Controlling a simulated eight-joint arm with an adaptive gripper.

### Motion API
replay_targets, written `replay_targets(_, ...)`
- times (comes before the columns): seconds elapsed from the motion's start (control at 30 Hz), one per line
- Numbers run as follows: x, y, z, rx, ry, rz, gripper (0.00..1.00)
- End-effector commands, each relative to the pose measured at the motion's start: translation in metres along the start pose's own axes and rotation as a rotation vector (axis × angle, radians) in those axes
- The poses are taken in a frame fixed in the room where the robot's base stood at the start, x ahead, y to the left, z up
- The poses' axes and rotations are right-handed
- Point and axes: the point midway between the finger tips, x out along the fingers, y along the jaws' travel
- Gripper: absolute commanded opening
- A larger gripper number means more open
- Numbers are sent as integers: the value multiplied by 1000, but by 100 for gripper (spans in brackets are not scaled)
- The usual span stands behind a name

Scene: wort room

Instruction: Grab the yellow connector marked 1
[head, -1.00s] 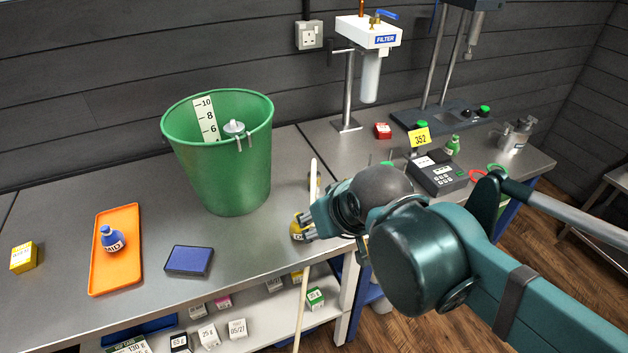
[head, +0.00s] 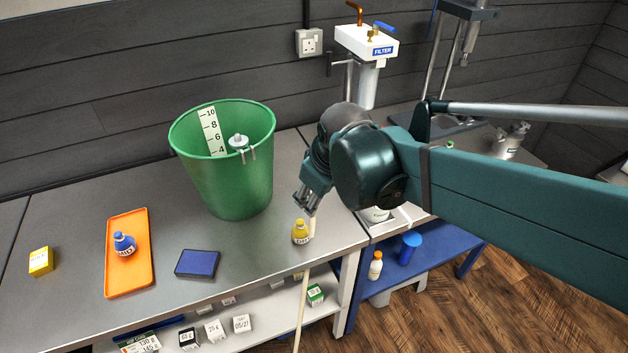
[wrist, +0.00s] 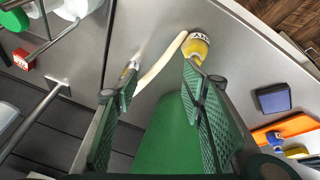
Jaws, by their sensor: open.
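My gripper (head: 308,203) is open and empty, pointing down above the bench near its front right corner. In the wrist view my gripper (wrist: 155,90) has its two fingers wide apart. A small yellowish piece (wrist: 129,70) shows just past the left fingertip, partly hidden by it. It may be the yellow connector, but I can read no number on it. A cream hose (wrist: 160,64) curves across the gap between the fingertips. It also shows in the head view (head: 303,300), hanging over the bench's front edge. The connector cannot be made out in the head view.
A yellow bottle (head: 300,233) stands close below the gripper, by the right fingertip in the wrist view (wrist: 198,46). A green bucket (head: 235,180) stands left of the gripper. A blue pad (head: 197,264) and an orange tray (head: 140,270) with a blue bottle (head: 124,244) lie further left.

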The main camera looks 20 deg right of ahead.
Motion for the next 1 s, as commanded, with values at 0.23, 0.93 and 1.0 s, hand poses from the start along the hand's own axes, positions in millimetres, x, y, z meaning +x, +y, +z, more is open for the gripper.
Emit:
replay_targets(0.23,2,17,-21,-129,-54,-28,41)
replay_targets(0.93,32,59,-59,-488,-180,-148,41)
replay_targets(1.0,36,63,-62,-524,-190,-164,41)
